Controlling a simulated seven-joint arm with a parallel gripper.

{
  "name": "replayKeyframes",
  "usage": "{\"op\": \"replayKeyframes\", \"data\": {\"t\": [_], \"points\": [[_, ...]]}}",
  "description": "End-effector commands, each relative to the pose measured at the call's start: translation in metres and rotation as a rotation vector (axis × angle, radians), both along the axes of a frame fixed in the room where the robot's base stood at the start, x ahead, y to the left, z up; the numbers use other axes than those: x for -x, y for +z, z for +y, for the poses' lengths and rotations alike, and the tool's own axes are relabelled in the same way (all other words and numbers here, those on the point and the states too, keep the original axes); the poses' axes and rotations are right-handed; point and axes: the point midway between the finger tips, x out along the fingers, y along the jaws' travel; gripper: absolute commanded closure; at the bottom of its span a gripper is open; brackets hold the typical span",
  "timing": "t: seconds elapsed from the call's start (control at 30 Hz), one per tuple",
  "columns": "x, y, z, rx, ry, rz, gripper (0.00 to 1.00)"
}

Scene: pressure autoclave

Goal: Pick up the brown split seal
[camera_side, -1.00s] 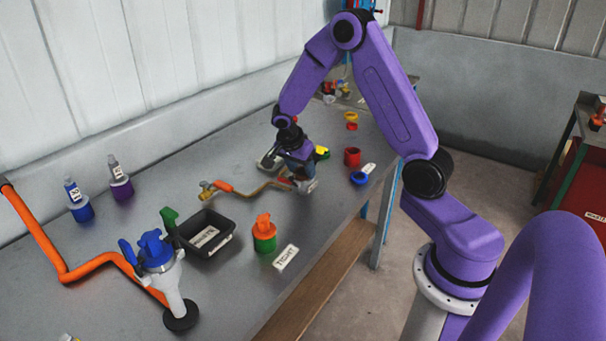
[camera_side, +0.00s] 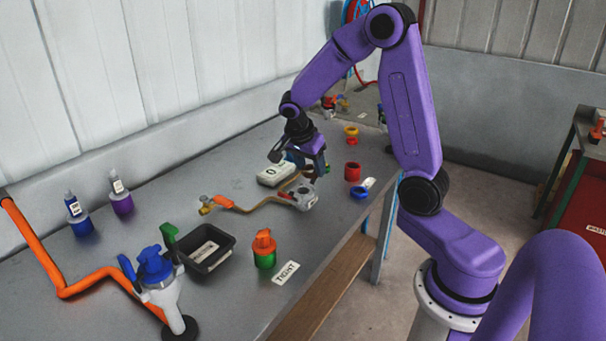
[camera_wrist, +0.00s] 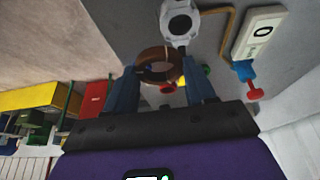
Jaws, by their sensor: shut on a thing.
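The brown split seal (camera_wrist: 144,68) is a brown ring seen in the wrist view between the two blue fingers. My gripper (camera_wrist: 163,82) is shut on it, one finger at each side. In the side view my gripper (camera_side: 310,170) is above the bench, just over the grey metal fitting (camera_side: 304,197). The seal is too small and too much covered by the fingers to make out clearly there. The grey fitting also shows beyond the seal in the wrist view (camera_wrist: 180,20).
A white box marked 0 (camera_side: 275,175) lies left of my gripper. A hose with a brass end (camera_side: 207,206) runs left from the fitting. Red (camera_side: 352,171), blue (camera_side: 360,192) and yellow (camera_side: 351,131) parts stand to the right. A black tray (camera_side: 225,258) sits nearer the front.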

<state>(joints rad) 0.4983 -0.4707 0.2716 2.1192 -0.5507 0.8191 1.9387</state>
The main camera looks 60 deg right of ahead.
Motion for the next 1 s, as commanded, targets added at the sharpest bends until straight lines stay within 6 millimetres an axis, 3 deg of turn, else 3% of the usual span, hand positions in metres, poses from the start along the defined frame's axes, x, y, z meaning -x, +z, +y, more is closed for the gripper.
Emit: {"op": "replayKeyframes", "data": {"t": [0.1, 0.5, 0.7, 1.0], "points": [[0.018, 0.020, 0.007, 0.000, 0.002, -0.004, 0.74], [0.078, 0.046, 0.028, 0.000, 0.001, -0.003, 0.74], [0.092, 0.052, 0.032, 0.001, 0.001, -0.001, 0.74], [0.097, 0.054, 0.034, 0.000, 0.001, 0.001, 0.74]]}}
